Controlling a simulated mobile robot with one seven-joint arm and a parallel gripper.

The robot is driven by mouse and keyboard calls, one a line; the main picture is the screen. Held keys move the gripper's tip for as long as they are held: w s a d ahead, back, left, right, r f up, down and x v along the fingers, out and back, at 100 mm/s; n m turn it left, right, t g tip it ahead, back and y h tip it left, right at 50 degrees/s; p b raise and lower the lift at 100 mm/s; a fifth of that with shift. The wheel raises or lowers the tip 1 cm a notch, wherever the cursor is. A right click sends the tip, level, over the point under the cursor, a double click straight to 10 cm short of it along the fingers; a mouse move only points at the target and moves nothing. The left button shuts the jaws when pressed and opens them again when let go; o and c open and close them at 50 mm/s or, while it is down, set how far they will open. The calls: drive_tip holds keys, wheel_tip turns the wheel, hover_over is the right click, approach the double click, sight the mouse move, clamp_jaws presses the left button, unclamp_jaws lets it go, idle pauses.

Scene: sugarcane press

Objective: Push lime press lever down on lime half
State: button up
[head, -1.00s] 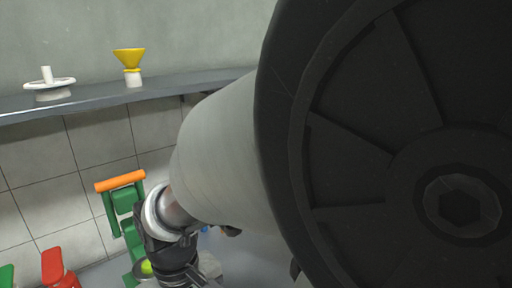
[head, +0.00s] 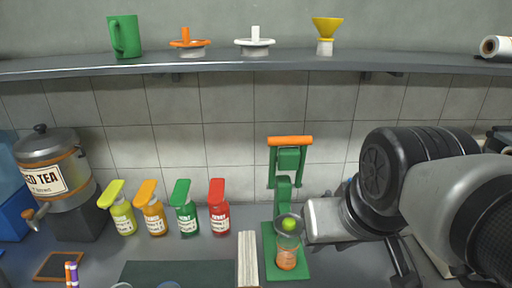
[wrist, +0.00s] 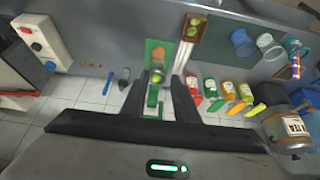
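The green lime press (head: 283,190) stands on the counter, its lever up with an orange handle (head: 290,141) on top. A bright green lime half (head: 289,224) sits in the press cup, above a glass with orange contents (head: 286,259). In the wrist view the press (wrist: 153,100) shows between my fingers, beyond them. My gripper (wrist: 161,78) is open, with a clear gap between its two dark fingers and nothing held. In the head view my arm comes in from the right, and its end is just right of the press; the fingertips are not clear there.
Several bottles with coloured tops, the red one (head: 219,208) nearest, stand left of the press. A tea dispenser (head: 51,170) is at far left. A shelf (head: 230,63) with a mug and juicer parts runs above.

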drive_tip(key=shift+w+r, duration=0.9)
drive_tip(key=shift+w, duration=0.3)
clamp_jaws()
drive_tip(key=w+r+t, duration=0.1)
drive_tip(key=w+r, duration=0.2)
drive_tip(key=w, duration=0.8)
drive_tip(key=w+r+b, duration=0.1)
drive_tip(key=w+r, duration=0.2)
drive_tip(key=w, duration=0.9)
drive_tip(key=w+r+t, duration=0.1)
drive_tip(key=w+r, duration=0.2)
drive_tip(key=w, duration=0.9)
drive_tip(key=shift+a+t+b, duration=0.3)
drive_tip(key=shift+a+b, duration=0.1)
drive_tip(key=shift+a, duration=0.05)
